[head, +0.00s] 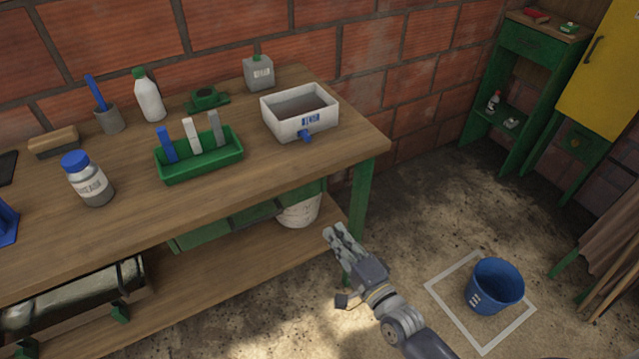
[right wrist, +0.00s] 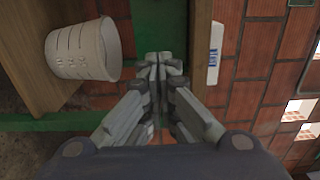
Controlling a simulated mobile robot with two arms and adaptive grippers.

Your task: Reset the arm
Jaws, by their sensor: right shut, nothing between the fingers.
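My right gripper (head: 339,238) is in the head view, low in front of the workbench's right end. Its arm comes in from the bottom right. Its fingers are shut together with nothing between them, and the right wrist view also shows them (right wrist: 160,62) closed. The fingers point toward the green bench leg (head: 361,195); I cannot tell the exact gap. My left gripper is not in view.
The wooden workbench (head: 240,208) holds a white tray (head: 325,127), a green rack (head: 200,169) and bottles. A white bucket (head: 299,210) stands on its lower shelf; it shows in the right wrist view (right wrist: 80,48). A blue bucket (head: 480,292) stands in a white floor square.

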